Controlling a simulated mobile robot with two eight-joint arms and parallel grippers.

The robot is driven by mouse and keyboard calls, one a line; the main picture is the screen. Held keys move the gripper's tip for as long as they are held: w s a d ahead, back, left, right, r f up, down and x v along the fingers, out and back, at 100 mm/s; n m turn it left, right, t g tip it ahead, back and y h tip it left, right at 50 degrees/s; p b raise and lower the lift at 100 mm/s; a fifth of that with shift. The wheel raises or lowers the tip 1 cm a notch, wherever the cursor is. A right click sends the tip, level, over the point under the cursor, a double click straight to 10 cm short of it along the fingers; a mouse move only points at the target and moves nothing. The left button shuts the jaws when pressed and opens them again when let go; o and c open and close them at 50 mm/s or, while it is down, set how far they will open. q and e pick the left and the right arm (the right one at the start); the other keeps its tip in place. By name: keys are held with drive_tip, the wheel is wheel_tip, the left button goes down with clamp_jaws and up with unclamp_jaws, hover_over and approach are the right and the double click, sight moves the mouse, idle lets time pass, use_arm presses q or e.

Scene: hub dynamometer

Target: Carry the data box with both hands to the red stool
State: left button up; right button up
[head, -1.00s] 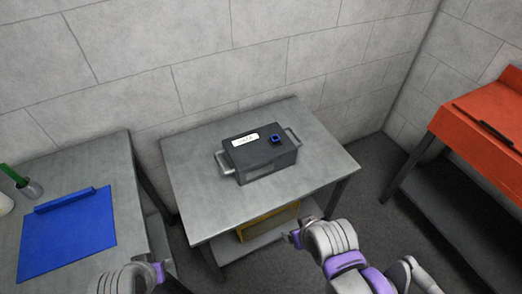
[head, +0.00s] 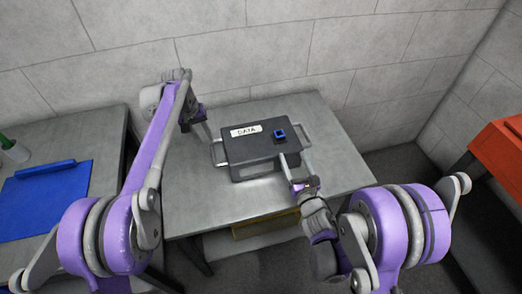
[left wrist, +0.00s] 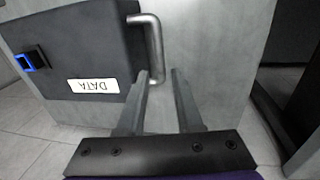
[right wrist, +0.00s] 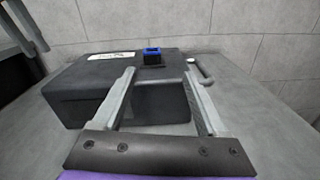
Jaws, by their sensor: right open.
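The dark grey data box (head: 262,165), with a white DATA label and a blue-rimmed socket on top, sits on the grey table (head: 190,215). It has a metal handle at each end. My left gripper (head: 208,135) is open at the left handle (head: 217,153); in the left wrist view the handle (left wrist: 153,45) reaches down between the fingertips, close to one finger. My right gripper (head: 292,168) is open and empty at the box's front right; in the right wrist view the right handle (right wrist: 204,68) lies just beyond the right fingertip.
An orange-red surface (head: 497,145) stands at the right edge. A second grey table at the left carries a blue mat (head: 45,200) and a cup with a green item (head: 12,150). A yellow object (head: 262,226) lies under the box's table. A block wall is close behind.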

sight(281, 139)
use_arm(q)
drive_tip(key=shift+w+f, duration=0.5)
drive_tip(key=shift+f, duration=0.1)
use_arm(e)
drive_tip(key=shift+s+a+f+n+y, duration=0.15)
drive_tip(key=shift+a+f+n+y, duration=0.3)
drive_tip(key=shift+n, duration=0.55)
drive_tip(key=shift+a, duration=0.1)
use_arm(q)
drive_tip(key=f, duration=0.3)
drive_tip(key=d+f, duration=0.1)
drive_tip(key=f, duration=0.3)
drive_tip(key=d+f, duration=0.1)
drive_tip(key=f, duration=0.2)
drive_tip(key=shift+w+f, duration=0.15)
drive_tip(key=shift+f, duration=0.15)
use_arm(e)
drive_tip(key=x, duration=1)
drive_tip(key=shift+w+r, duration=0.15)
drive_tip(key=shift+w, duration=0.25)
use_arm(q)
drive_tip(key=shift+c, duration=0.3)
use_arm(e)
drive_tip(key=shift+c, duration=0.3)
use_arm(q)
clamp_jaws()
use_arm(e)
drive_tip(key=c, duration=0.5)
clamp_jaws()
